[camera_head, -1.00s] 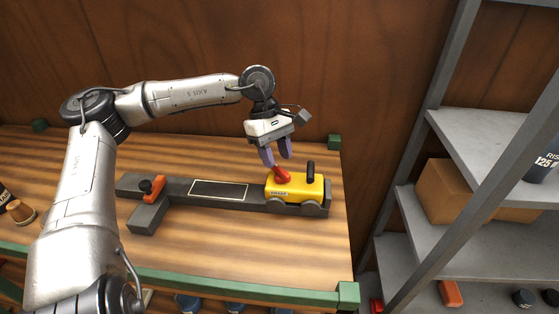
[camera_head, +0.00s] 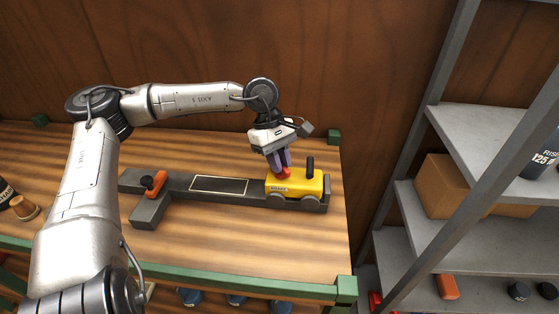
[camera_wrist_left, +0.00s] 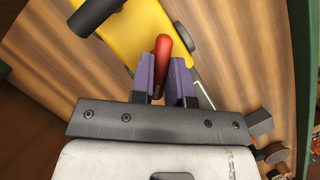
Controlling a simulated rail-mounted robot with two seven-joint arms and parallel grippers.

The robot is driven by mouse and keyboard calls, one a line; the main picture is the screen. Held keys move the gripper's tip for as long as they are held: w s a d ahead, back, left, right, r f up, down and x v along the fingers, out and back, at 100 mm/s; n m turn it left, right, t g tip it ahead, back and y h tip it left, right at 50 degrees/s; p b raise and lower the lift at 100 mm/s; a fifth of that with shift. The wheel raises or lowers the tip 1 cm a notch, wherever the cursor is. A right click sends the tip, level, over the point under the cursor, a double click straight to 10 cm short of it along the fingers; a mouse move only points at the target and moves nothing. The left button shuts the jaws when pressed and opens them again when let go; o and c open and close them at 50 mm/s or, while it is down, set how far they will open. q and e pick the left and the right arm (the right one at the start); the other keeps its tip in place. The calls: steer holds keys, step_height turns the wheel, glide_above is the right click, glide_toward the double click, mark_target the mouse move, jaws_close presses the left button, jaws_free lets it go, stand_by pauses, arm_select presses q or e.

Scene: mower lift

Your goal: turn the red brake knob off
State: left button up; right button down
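The red brake knob (camera_head: 283,175) sits on top of the yellow mower body (camera_head: 305,186), towards its left end. The mower rests at the right end of a dark grey beam on the wooden bench. My left gripper (camera_head: 281,160) points down at the knob, its purple fingers on either side of it. In the left wrist view the red knob (camera_wrist_left: 162,62) fills the narrow gap between the fingers (camera_wrist_left: 161,78), which look closed against it. The knob's lower part is partly hidden by the fingers. My right gripper is not in view.
A black post (camera_head: 310,167) stands on the mower just right of the knob. An orange handle (camera_head: 155,184) sits at the beam's left end. A grey shelf rack (camera_head: 480,135) with a cardboard box (camera_head: 440,185) stands right. The bench front is clear.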

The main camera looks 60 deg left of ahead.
arm_select(q)
jaws_close()
steer(key=shift+f+b, duration=0.15)
steer(key=shift+b, duration=0.45)
steer(key=n+t+b, duration=0.1)
steer(key=n+b, duration=0.2)
steer(key=b, duration=0.1)
steer(key=n+t+y+b, duration=0.1)
steer(key=n+b, duration=0.2)
steer(key=b, duration=0.1)
steer(key=shift+s+f, duration=0.1)
steer(key=shift+f, duration=0.1)
steer(key=n+y+b, duration=0.1)
steer(key=n+b, duration=0.3)
steer(key=n+t+y+b, duration=0.1)
steer(key=n+b, duration=0.3)
steer(key=b, duration=0.1)
steer(key=shift+d+t+y, duration=0.1)
steer(key=shift+t+y, duration=0.2)
steer(key=shift+y, duration=0.1)
steer(key=n+y+b, duration=0.1)
steer(key=n+b, duration=0.1)
steer(key=shift+r+n, duration=0.15)
steer(key=shift+n, duration=0.25)
steer(key=shift+d+r+n+b, duration=0.1)
steer(key=shift+n+b, duration=0.5)
steer(key=shift+b, duration=0.2)
steer(key=shift+y, duration=0.3)
